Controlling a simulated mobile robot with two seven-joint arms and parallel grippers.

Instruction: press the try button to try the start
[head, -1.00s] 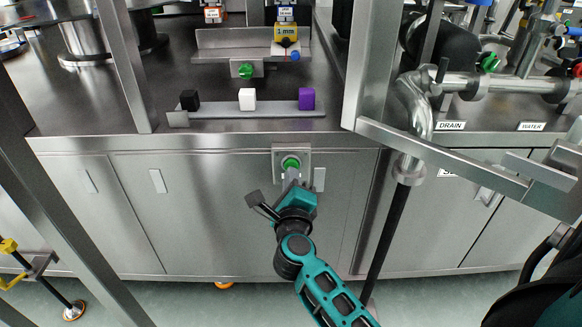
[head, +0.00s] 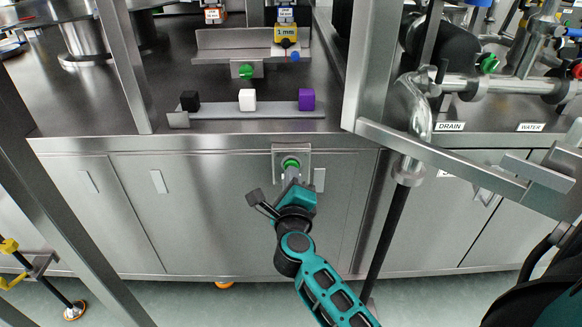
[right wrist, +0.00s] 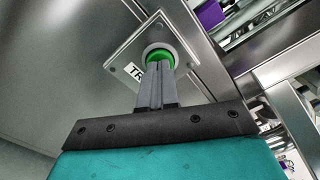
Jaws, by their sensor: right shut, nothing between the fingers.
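The try button is a green round button (head: 291,163) on a square metal plate (head: 304,155) on the cabinet front, below the worktop edge. It also shows in the right wrist view as a green button (right wrist: 160,58) in a pale ring, with a partly covered label starting "TR" beside it. My right gripper (head: 291,175) is shut and empty. Its fingertips (right wrist: 157,68) are at the button's face and cover its lower part; they look in contact, but I cannot tell how far the button is pushed in. My left gripper is not in view.
Above the button, a metal rail (head: 225,112) carries a black cube (head: 190,100), a white cube (head: 247,99) and a purple cube (head: 306,99). Another green button (head: 246,71) is behind them. A metal frame post (head: 365,70) and pipe (head: 411,110) stand to the right.

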